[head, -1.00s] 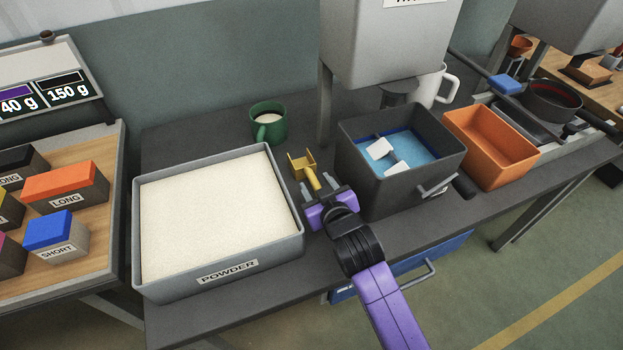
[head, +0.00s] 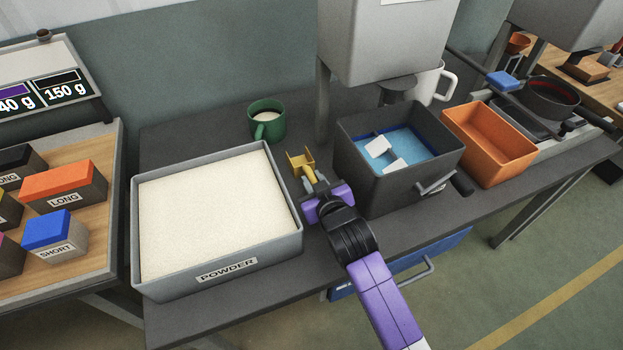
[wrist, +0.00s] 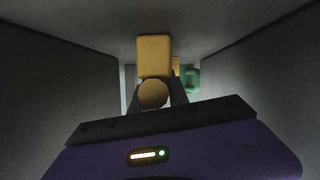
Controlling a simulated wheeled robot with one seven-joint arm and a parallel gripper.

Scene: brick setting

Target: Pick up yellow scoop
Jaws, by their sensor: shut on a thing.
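The yellow scoop (head: 301,163) is on the dark table, between the powder bin and the dark grey bin. Its square cup points away from me and its handle points toward my gripper. My gripper (head: 313,184) is shut on the scoop's handle. In the wrist view the yellow scoop (wrist: 154,56) sits between the two fingers of my gripper (wrist: 154,97), its rounded handle end facing the camera. I cannot tell whether the scoop still touches the table.
The grey powder bin (head: 293,243) stands close on the left, the dark grey bin (head: 371,187) with blue inside close on the right. A green mug (head: 268,124) stands behind the scoop. An orange bin (head: 487,160) is farther right. A large grey hopper (head: 385,40) hangs above.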

